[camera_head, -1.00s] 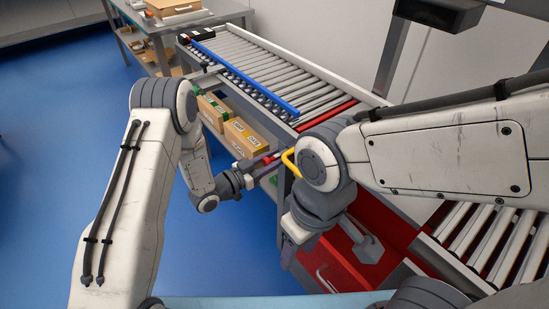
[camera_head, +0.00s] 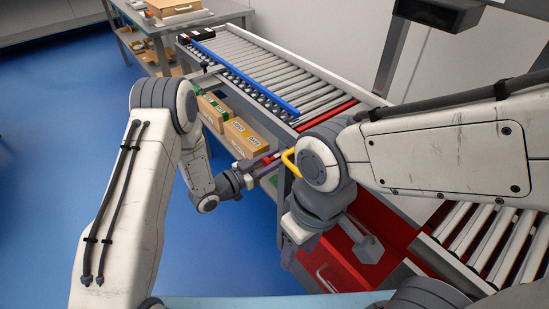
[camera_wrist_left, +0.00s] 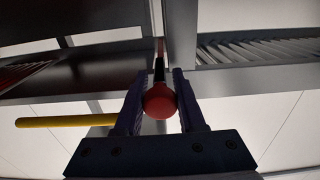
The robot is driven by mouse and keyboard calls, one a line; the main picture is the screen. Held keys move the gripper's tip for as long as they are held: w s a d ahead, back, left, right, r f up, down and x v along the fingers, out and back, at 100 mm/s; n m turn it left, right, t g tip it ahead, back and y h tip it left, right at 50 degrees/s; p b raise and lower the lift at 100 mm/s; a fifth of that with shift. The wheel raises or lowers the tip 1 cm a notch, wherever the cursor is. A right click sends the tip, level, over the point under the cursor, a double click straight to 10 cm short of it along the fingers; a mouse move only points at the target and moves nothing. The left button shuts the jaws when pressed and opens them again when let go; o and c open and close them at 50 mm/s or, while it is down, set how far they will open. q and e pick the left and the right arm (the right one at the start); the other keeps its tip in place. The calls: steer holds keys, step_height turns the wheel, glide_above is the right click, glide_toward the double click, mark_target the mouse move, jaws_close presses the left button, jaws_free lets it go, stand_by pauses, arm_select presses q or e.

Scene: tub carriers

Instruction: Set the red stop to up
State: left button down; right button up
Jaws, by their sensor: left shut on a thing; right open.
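The red stop's bar (camera_head: 328,115) lies across the near end of the roller conveyor, by the blue rail. Its red ball knob (camera_wrist_left: 159,101) shows in the left wrist view on a dark lever, between the fingers of my left gripper (camera_wrist_left: 157,92). My left gripper (camera_head: 264,170) is shut on this knob beside the conveyor's near corner in the head view, where arm parts make the hold hard to see. My right gripper (camera_head: 289,256) is lower, in front of the red cabinet, and small and partly hidden; it is open, with nothing seen in it.
A yellow handle (camera_head: 289,161) stands close to my left gripper; a yellow bar (camera_wrist_left: 68,122) shows in the left wrist view. Cardboard boxes (camera_head: 243,137) sit below the conveyor (camera_head: 262,68). A red cabinet (camera_head: 335,262) and more rollers (camera_head: 478,235) are at the right.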

arm_select(q)
step_height(320, 180, up, 6)
steer(key=p, duration=0.3)
steer(key=shift+f+p, duration=0.15)
steer(key=shift+p, duration=0.15)
steer(key=c, duration=0.5)
jaws_free()
steer(key=shift+f, duration=0.1)
